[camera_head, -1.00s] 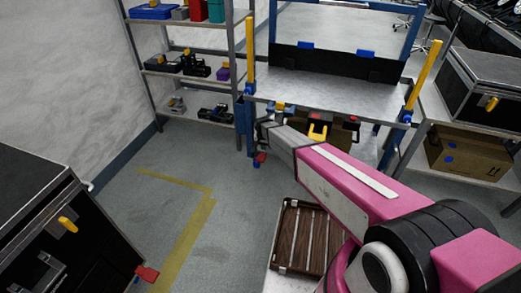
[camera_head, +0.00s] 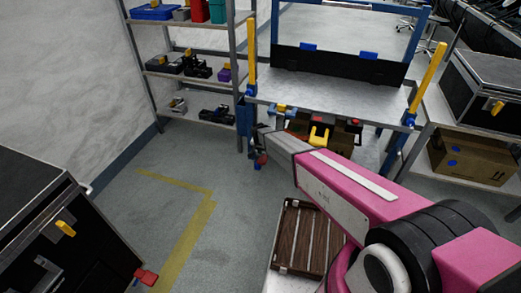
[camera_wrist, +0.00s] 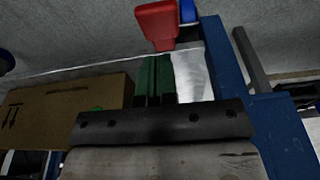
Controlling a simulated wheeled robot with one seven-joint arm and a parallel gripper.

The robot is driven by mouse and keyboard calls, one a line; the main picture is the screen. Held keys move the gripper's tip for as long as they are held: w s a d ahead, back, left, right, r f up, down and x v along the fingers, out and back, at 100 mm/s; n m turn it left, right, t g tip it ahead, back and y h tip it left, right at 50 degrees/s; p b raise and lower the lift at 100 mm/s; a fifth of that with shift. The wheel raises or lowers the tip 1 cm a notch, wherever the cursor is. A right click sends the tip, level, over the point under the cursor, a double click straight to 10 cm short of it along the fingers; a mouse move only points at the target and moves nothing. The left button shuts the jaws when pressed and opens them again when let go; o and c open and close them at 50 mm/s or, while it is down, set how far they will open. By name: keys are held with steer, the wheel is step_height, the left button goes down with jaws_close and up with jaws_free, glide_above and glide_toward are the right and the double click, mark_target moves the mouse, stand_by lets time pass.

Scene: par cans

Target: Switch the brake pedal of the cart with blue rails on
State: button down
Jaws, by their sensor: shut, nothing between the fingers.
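The cart with blue rails (camera_head: 412,40) stands ahead, with a grey deck and yellow posts. A red pedal (camera_head: 261,160) with a blue part below it shows low at its near left corner in the head view. In the wrist view the red pedal (camera_wrist: 156,25) is large, just beyond the fingertips, with the blue part beside it. My gripper (camera_wrist: 157,62) has its green fingers together and empty, pointing at the pedal. I cannot tell whether they touch. In the head view my arm's end hides part of the corner, and the fingers are not clear.
A black case (camera_head: 50,215) with another red pedal (camera_head: 147,276) stands at the front left. A shelf rack (camera_head: 190,75) stands at the back left. Cardboard boxes (camera_head: 472,158) sit low on the right. The floor with yellow tape (camera_head: 190,235) is clear at the left middle.

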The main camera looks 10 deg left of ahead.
mark_target(261, 161)
steer(key=f, duration=0.3)
steer(key=w+f, duration=0.1)
steer(key=f, duration=0.2)
steer(key=shift+w+f, duration=0.1)
steer(key=shift+f, duration=0.1)
steer(key=shift+d, duration=0.1)
steer(key=shift+s+f+t, duration=0.2)
steer(key=shift+s+t, duration=0.05)
steer(key=shift+t, duration=0.05)
steer(key=shift+f, duration=0.1)
steer(key=shift+s+f+t, duration=0.25)
steer(key=shift+f+t, duration=0.05)
steer(key=shift+t, duration=0.2)
steer(key=shift+s+f, duration=0.3)
steer(key=shift+f, duration=0.6)
steer(key=shift+s+f, duration=0.25)
steer(key=shift+f, duration=0.6)
steer(key=shift+f, duration=0.1)
steer(key=shift+s, duration=0.1)
